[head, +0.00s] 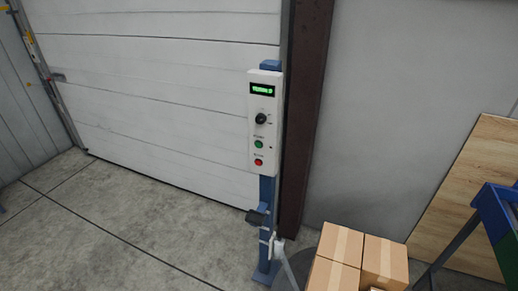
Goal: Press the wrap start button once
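A light grey control panel (264,130) stands upright on a blue post (267,195) in the middle of the head view. It has a small display (262,90) with green characters too small to read and a black rotary knob (261,118). Below the knob are a green button (259,144) and a red button (258,162). Their labels are too small to read, so I cannot confirm which one is wrap start. Nothing covers the panel's face. I see no gripper that I can clearly make out as mine.
A dark bracket (257,217) sticks out low on the post, near a pale jointed part (279,248) I cannot identify. Cardboard boxes (341,243) and a blue frame (495,205) stand at the lower right. The concrete floor (130,225) at left is clear.

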